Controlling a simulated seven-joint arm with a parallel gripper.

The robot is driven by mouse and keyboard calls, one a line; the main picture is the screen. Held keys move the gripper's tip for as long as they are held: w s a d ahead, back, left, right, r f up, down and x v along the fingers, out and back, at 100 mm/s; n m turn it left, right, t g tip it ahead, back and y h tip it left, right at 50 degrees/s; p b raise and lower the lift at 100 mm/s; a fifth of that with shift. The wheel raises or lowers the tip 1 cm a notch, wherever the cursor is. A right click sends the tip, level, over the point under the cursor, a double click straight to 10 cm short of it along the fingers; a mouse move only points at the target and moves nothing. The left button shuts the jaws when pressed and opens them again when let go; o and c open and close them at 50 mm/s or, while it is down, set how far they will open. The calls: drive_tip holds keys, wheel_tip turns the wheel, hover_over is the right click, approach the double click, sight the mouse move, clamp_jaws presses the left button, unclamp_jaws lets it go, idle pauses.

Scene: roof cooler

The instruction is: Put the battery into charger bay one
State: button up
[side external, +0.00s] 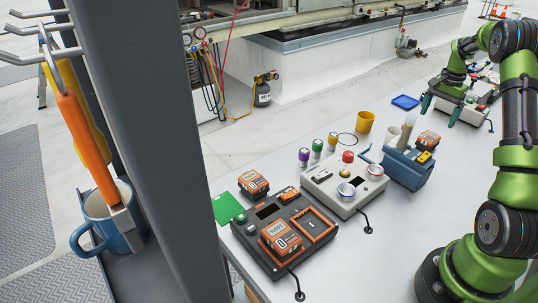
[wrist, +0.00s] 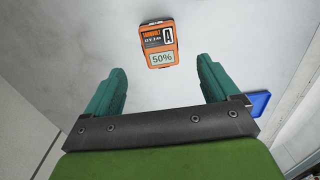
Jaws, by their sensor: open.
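My gripper (side external: 441,108) is open and empty, at the right of the side view, with its teal fingers pointing down. In the wrist view my gripper (wrist: 161,75) has an orange and black battery (wrist: 161,43) beyond the gap between its fingertips. The dark charger (side external: 262,247) stands at front centre. One bay holds a battery (side external: 281,237); the orange-rimmed bay (side external: 316,225) beside it looks empty. Bay numbers are unreadable.
Another battery (side external: 253,183) is behind the charger, near a green mat (side external: 227,208). A grey button box (side external: 329,188) and the blue caddy (side external: 404,170) stand between charger and gripper. A yellow cup (side external: 365,122) and blue tray (side external: 405,102) are farther back. A post (side external: 150,120) rises at left.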

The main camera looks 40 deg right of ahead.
drive_tip(key=w+a+r+n+t, duration=0.25)
drive_tip(key=w+a+r, duration=0.25)
drive_tip(key=a+r, duration=0.65)
drive_tip(key=s+a+r+n+t, duration=0.1)
drive_tip(key=a+n, duration=0.1)
drive_tip(key=a, duration=0.6)
drive_tip(key=s+a+r+n+t, duration=0.1)
drive_tip(key=s+a+r+n, duration=0.1)
drive_tip(key=a, duration=0.7)
drive_tip(key=s+a+r+n+t, duration=0.1)
drive_tip(key=a+n, duration=0.3)
drive_tip(key=a, duration=0.4)
drive_tip(key=shift+s+a+r+y, duration=0.3)
drive_tip(key=shift+s+a+y, duration=0.1)
drive_tip(key=shift+s, duration=0.1)
drive_tip(key=shift+o, duration=0.7)
drive_tip(key=s+a+f+n+t+y, duration=0.1)
drive_tip(key=s+a+f+n, duration=0.1)
drive_tip(key=s+a, duration=0.4)
drive_tip(key=shift+a+n+t, duration=0.35)
drive_tip(key=shift+a+n, duration=0.3)
drive_tip(key=shift+o, duration=0.4)
drive_tip(key=shift+s+a, duration=0.1)
drive_tip(key=shift+s, duration=0.15)
drive_tip(key=shift+w, duration=0.1)
